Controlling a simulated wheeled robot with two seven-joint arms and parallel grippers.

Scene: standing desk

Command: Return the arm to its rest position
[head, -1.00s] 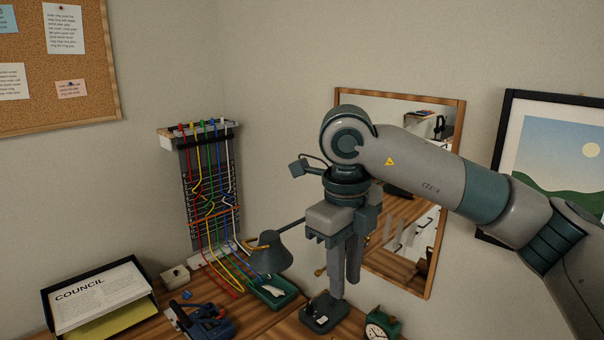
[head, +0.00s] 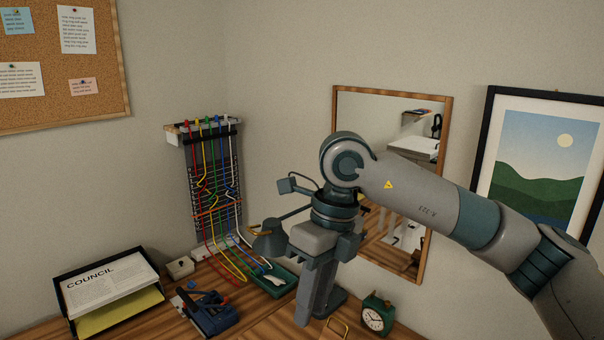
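My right arm comes in from the right, in front of the mirror. Its gripper (head: 313,312) points down over the desk, in front of the desk lamp. Its fingers overlap in this view, so I cannot tell how far apart they are. I see nothing held between them. My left gripper is not in view.
The lamp's grey shade (head: 269,238) is close to the gripper's left. A green clock (head: 375,316) stands to its right, and a green tray (head: 272,284) lies to its left. A blue tool (head: 212,312) and a paper tray (head: 72,316) lie farther left. The mirror (head: 384,92) hangs behind.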

